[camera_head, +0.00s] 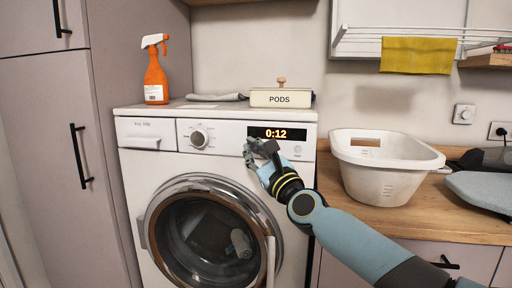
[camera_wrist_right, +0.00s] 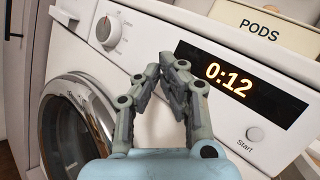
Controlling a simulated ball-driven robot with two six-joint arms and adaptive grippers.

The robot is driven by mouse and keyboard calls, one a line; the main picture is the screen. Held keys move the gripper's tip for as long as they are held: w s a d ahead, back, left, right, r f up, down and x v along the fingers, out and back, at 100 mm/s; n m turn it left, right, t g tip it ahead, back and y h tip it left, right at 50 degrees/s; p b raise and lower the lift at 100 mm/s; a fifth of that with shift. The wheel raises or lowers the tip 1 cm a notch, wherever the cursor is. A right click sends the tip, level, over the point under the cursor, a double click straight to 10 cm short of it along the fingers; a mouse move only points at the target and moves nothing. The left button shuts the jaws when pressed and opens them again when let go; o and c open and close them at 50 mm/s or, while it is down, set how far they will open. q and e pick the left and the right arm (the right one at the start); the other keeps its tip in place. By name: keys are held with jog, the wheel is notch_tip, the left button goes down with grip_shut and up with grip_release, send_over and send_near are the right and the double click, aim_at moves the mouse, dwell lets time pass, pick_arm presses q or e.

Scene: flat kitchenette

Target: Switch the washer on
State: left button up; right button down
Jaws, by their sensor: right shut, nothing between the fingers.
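The white washer (camera_head: 142,171) stands in the middle of the head view with its round door (camera_head: 205,240) closed. Its display (camera_head: 275,133) is lit and reads 0:12; it also shows in the right wrist view (camera_wrist_right: 228,80). The dial (camera_head: 199,138) is left of the display. The Start button (camera_wrist_right: 255,134) is below the display's right part in the right wrist view. My right gripper (camera_head: 250,148) is shut and empty in front of the panel, left of and below the display. In the right wrist view its fingertips (camera_wrist_right: 172,62) meet near the display's left end. My left gripper is out of view.
An orange spray bottle (camera_head: 155,75), a grey cloth (camera_head: 216,97) and a PODS box (camera_head: 281,98) stand on the washer top. A white laundry basket (camera_head: 385,175) sits on the wooden counter (camera_head: 430,222) to the right. Tall cabinets stand at the left.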

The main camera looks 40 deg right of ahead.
jog(key=s+a, duration=0.1)
jog(key=a, duration=0.1)
jog(key=s+a+p, duration=0.1)
jog(key=s+a, duration=0.1)
jog(key=shift+s+a, duration=0.1)
jog(key=shift+s, duration=0.2)
dwell(0.4)
jog(key=s+f+n+g, duration=0.35)
jog(key=s+f, duration=0.25)
jog(key=f, duration=0.8)
jog(key=s+a+f+n+g+y, duration=0.1)
jog(key=s+f+n+g, duration=0.3)
jog(key=f, duration=1)
jog(key=s+f+n+g, duration=0.2)
jog(key=s+f+n, duration=0.35)
jog(key=f, duration=0.85)
jog(key=s+f+n+g, duration=0.3)
jog(key=s+f+n, duration=0.3)
jog(key=s, duration=0.6)
jog(key=s+a+f+n+g, duration=0.1)
jog(key=s+f+n+g, duration=0.3)
jog(key=s, duration=0.9)
jog(key=s+a+f+n+g, duration=0.1)
jog(key=s+f+n+g, duration=0.3)
jog(key=s+f+n, duration=0.5)
jog(key=s+b, duration=0.1)
jog(key=s, duration=0.2)
jog(key=shift+s+f, duration=0.35)
jog(key=shift+f, duration=0.05)
